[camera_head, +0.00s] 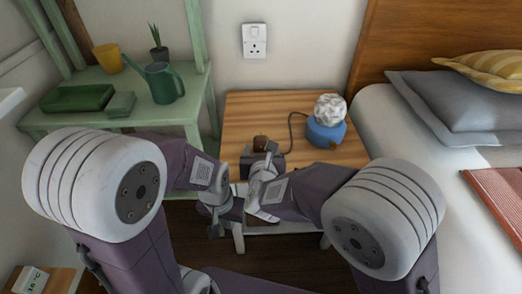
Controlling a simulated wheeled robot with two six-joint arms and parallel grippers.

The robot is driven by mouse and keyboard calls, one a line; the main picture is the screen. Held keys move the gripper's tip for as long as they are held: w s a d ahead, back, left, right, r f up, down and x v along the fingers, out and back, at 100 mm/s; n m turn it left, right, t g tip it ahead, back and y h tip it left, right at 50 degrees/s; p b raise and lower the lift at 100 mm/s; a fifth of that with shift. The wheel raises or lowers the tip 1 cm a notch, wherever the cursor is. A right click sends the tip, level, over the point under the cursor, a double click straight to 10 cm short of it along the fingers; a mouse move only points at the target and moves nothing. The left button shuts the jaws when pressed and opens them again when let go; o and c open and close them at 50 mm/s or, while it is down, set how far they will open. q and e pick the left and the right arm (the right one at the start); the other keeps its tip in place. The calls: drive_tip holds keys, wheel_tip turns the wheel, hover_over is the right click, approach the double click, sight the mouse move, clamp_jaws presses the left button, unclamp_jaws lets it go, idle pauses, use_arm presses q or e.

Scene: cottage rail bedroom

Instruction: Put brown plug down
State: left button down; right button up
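The small brown plug (260,143) is at the wooden bedside table (243,108), left of the lamp. A dark cord runs from near it towards the lamp. My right gripper (259,152) is at the plug, with a grey finger showing on either side of it. The fingers look apart, wider than the plug, though its underside and any contact are hidden. My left gripper (222,218) is lower, in front of the table's front edge, partly hidden by my arms. No object shows in it, and its finger opening is unclear.
A lamp with a blue base (326,132) and white globe stands right of the plug. A white wall socket (255,41) is above the table. A green shelf (142,112) with a watering can (163,83) is at left, the bed (378,112) at right.

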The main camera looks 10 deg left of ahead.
drive_tip(key=shift+f, duration=0.1)
wheel_tip(320, 180, up, 2)
drive_tip(key=p, duration=0.3)
drive_tip(key=shift+s+d+b, duration=0.25)
drive_tip(key=shift+s+b, duration=0.35)
drive_tip(key=shift+s, duration=0.3)
drive_tip(key=p+v, duration=0.1)
drive_tip(key=v, duration=0.9)
